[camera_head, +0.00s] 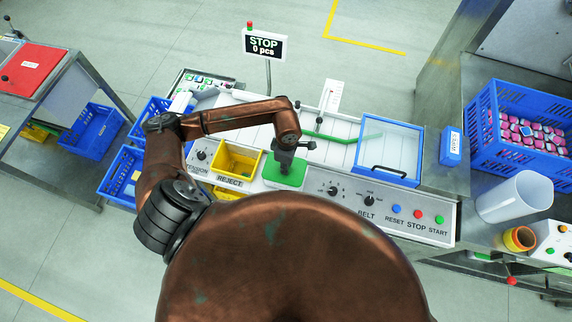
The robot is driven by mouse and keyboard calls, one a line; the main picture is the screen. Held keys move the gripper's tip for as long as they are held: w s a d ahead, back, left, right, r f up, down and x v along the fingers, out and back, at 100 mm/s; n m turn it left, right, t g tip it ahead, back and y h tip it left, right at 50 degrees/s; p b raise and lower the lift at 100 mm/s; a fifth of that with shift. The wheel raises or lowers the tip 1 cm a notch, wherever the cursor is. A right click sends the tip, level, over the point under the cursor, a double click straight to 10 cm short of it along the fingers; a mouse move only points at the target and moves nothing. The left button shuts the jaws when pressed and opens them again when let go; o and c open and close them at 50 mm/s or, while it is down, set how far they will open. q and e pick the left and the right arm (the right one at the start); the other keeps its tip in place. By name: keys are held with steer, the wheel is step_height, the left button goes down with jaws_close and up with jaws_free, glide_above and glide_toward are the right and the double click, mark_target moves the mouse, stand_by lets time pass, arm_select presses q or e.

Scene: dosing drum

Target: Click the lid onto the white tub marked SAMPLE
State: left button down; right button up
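My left arm comes in from the left and bends over the machine's front panel. Its dark gripper (284,158) points down just above a green square pad (284,174). The fingers are small and dark, so I cannot tell whether they are open or shut, or whether they hold anything. A plain white tub-like container (513,197) lies or leans at the right; no SAMPLE marking is readable on it. I cannot make out a separate lid. My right gripper is not in view.
A yellow reject bin (236,160) sits just left of the pad. Knobs and coloured buttons (417,214) line the panel to the right. A clear blue-framed cover (388,150) stands behind them. A blue crate of packs (523,125) is at the far right.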

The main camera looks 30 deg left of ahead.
arm_select(q)
steer(key=shift+f+b, duration=0.15)
steer(key=shift+b, duration=0.3)
stand_by(0.5)
steer(key=c, duration=1.7)
jaws_free()
steer(key=shift+o, duration=0.2)
steer(key=o, duration=0.5)
steer(key=shift+r+p, duration=1.5)
steer(key=shift+r, duration=2.05)
steer(key=shift+c, duration=0.8)
